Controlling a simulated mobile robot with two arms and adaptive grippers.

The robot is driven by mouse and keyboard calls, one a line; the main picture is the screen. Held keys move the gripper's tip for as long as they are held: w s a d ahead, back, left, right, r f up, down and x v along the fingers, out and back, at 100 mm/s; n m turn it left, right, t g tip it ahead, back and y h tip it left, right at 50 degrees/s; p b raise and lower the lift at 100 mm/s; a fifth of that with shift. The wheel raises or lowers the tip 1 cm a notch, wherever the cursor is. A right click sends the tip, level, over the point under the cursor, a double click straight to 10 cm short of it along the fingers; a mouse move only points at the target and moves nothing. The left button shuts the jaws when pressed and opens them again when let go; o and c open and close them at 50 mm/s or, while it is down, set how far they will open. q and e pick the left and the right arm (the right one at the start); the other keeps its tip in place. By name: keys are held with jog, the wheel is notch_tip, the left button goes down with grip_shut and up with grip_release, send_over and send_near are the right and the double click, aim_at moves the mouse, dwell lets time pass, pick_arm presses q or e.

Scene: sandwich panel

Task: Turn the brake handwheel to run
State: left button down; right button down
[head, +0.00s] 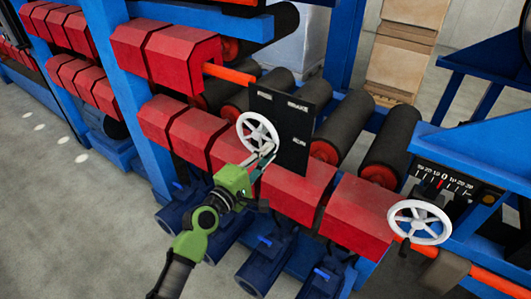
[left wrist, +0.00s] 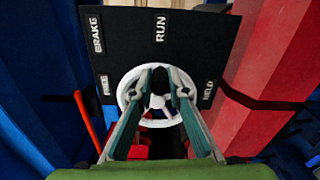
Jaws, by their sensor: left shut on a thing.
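The white spoked brake handwheel (head: 251,120) stands in front of a black plate (head: 296,160) on the machine. In the left wrist view the handwheel (left wrist: 124,95) is in the middle, and the plate (left wrist: 190,45) carries the labels BRAKE, RUN, FREE and one at lower right that is hard to read. My left gripper (head: 266,150) is at the wheel's lower right side, shut on it. In the left wrist view its fingers (left wrist: 160,80) cover part of the rim and the hub. No clear pointer shows on the plate. My right gripper is in neither view.
Red blocks (head: 298,190) and dark rollers (head: 345,122) surround the plate. A second white handwheel (head: 420,238) with a numbered scale (head: 444,182) is at right. Blue frame posts (head: 110,50) stand at left. The grey floor (head: 60,210) is clear at lower left.

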pick_arm(q)
jog(key=shift+r, duration=0.15)
dwell(0.3)
jog(key=c, duration=2)
grip_release()
jog(key=shift+o, duration=0.2)
jog(key=shift+a, duration=0.1)
jog(key=v, duration=1.2)
